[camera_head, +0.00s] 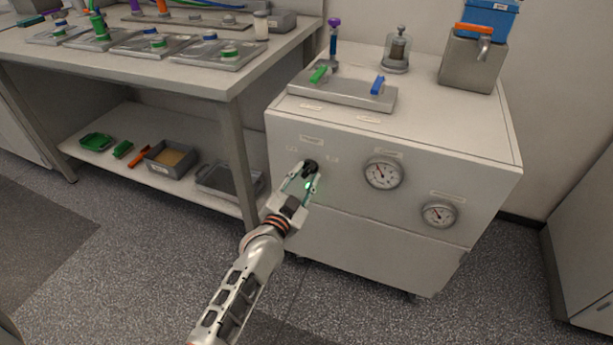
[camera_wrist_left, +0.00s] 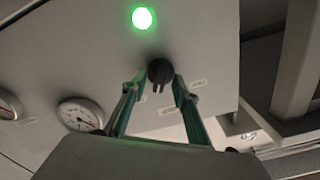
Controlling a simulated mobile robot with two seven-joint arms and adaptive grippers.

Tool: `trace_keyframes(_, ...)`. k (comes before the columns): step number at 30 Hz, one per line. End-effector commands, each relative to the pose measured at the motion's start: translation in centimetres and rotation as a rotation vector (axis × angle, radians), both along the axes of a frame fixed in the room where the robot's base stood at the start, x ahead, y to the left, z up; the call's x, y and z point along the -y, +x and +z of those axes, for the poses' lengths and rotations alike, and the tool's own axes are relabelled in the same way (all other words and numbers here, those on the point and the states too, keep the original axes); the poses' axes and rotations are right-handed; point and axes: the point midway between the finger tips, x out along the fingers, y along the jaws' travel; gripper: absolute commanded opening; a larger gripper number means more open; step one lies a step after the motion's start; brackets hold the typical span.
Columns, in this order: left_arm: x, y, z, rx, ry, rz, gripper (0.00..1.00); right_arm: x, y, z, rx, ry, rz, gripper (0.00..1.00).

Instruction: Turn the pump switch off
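The pump switch is a black rotary knob (camera_head: 311,166) on the front of the pale cabinet, and it also shows in the left wrist view (camera_wrist_left: 160,71). A lit green lamp (camera_wrist_left: 143,18) is beside it, also visible between my fingers in the head view (camera_head: 308,185). My left gripper (camera_head: 303,180) is in front of the panel, its fingers apart, one on each side of the knob. In the wrist view the left finger stands a little off the knob; the right one is very close, and I cannot tell whether it touches. My right gripper is not in view.
Two round gauges (camera_head: 383,173) (camera_head: 439,214) are on the panel right of the knob. The cabinet top (camera_head: 440,128) holds a tray with green and blue handles, a glass jar and a metal tank with a tap. A workbench (camera_head: 190,80) with a lower shelf stands at left.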

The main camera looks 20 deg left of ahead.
Motion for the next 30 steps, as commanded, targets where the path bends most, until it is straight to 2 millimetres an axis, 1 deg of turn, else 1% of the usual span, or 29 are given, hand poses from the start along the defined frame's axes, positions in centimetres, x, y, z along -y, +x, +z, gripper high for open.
trace_keyframes(3, 0.0, 0.3, 0.0, -0.001, -0.001, 0.001, 0.29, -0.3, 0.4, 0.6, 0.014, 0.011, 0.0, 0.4)
trace_keyframes(9, 0.0, 0.3, 0.1, 0.0, -0.001, 0.0, 0.29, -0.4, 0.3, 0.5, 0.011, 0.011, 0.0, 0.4)
trace_keyframes(11, 0.0, 0.3, 0.1, 0.0, -0.001, 0.0, 0.14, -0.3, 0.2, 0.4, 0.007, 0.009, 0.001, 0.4)
trace_keyframes(12, 0.0, 0.3, 0.1, 0.0, -0.001, 0.0, 0.03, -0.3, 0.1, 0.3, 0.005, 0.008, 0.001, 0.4)
trace_keyframes(13, 0.0, 0.3, 0.1, 0.0, -0.001, 0.0, 0.0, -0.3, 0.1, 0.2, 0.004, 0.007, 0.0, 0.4)
trace_keyframes(23, 0.0, 0.3, 0.2, 0.001, -0.018, 0.0, 0.0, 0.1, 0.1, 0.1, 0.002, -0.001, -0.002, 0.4)
trace_keyframes(30, 0.0, 0.4, 0.6, -0.001, -0.119, 0.0, 0.0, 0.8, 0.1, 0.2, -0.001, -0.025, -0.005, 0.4)
